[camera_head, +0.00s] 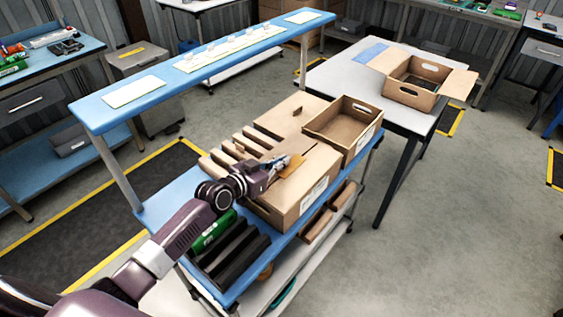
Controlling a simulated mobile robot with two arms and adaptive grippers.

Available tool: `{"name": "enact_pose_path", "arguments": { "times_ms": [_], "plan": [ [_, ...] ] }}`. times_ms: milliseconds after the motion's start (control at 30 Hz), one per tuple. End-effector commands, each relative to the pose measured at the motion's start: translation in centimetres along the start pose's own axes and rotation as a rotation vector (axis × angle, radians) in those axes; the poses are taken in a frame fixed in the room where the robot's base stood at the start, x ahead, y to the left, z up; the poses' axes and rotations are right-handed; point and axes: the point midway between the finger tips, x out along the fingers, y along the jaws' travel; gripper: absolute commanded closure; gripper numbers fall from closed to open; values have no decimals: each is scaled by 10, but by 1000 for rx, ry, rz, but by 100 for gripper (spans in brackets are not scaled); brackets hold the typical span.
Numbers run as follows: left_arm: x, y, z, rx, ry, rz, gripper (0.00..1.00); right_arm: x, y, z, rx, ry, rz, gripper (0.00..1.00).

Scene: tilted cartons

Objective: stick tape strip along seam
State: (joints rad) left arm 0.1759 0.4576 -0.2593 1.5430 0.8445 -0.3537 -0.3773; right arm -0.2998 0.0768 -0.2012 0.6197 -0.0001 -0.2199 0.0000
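A closed brown carton (313,178) lies on the blue bench top, with a white label on its front side. My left gripper (283,165) is over the carton's top, near the middle. A small orange-tan strip (294,165), which looks like tape, shows right at its fingertips. It lies at or just above the carton's top. The fingers are too small and overlapped to tell whether they are shut on it. The seam under the gripper is mostly hidden. My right gripper is not in view.
An open empty carton (345,126) stands just behind the closed one. Folded cardboard pieces (238,148) lie to the left. A raised blue shelf (155,84) runs along the bench's far side. A white table (335,75) at the right bears another open carton (412,85).

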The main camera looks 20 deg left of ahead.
Motion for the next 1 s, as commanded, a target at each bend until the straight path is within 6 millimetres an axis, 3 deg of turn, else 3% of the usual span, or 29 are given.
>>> {"name": "enact_pose_path", "arguments": {
  "times_ms": [200,433,767,1000],
  "plan": [
    [0,1,4,0,-7,1,100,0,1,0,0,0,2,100],
    [0,1,3,0,-7,1,75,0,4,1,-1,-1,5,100],
    [-2,1,3,0,-6,1,75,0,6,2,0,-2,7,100],
    [-34,0,4,3,-8,1,75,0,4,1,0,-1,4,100]
  ]
}}
